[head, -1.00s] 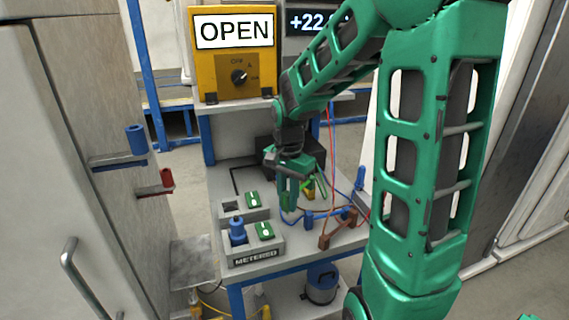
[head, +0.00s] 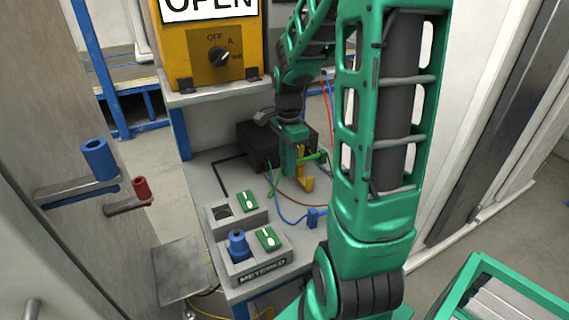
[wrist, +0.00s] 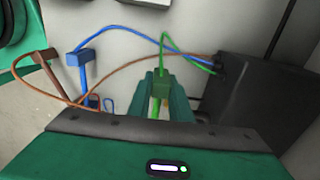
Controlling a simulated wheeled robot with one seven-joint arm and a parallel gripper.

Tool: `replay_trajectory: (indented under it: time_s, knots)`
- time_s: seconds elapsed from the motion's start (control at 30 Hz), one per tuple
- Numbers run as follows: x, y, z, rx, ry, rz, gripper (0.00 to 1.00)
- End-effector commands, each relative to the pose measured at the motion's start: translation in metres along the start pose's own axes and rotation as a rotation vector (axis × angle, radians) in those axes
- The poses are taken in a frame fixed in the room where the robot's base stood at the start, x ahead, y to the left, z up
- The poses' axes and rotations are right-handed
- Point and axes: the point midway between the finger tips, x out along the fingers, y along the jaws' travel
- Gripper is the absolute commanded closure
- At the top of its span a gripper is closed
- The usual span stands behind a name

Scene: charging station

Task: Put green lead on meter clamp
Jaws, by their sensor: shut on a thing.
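The green lead (head: 314,157) runs from the black box (head: 262,144) to my gripper (head: 296,165) above the bench. In the wrist view its green plug (wrist: 160,88) sits between the fingers of my gripper (wrist: 160,102), which is shut on it. A yellow hook-shaped piece (head: 306,183) shows just below and beside the fingers. I cannot tell for sure which part is the meter clamp.
The METERED block (head: 262,272) at the bench front has a blue plug (head: 238,245) and green switches. A blue lead end (head: 315,217) lies on the bench. A brown lead (wrist: 40,58) shows in the wrist view. Blue (head: 98,160) and red (head: 140,187) knobs stick out at left.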

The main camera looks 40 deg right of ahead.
Motion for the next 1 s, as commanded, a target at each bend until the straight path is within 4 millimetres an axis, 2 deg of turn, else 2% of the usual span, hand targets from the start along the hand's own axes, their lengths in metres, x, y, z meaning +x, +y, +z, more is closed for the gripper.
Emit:
replay_trajectory:
  time_s: [0.27,1.0]
  knots:
    - [0.004,0.001,0.000,0.011,0.001,0.001,1.00]
    - [0.053,0.000,0.003,0.005,0.001,0.001,1.00]
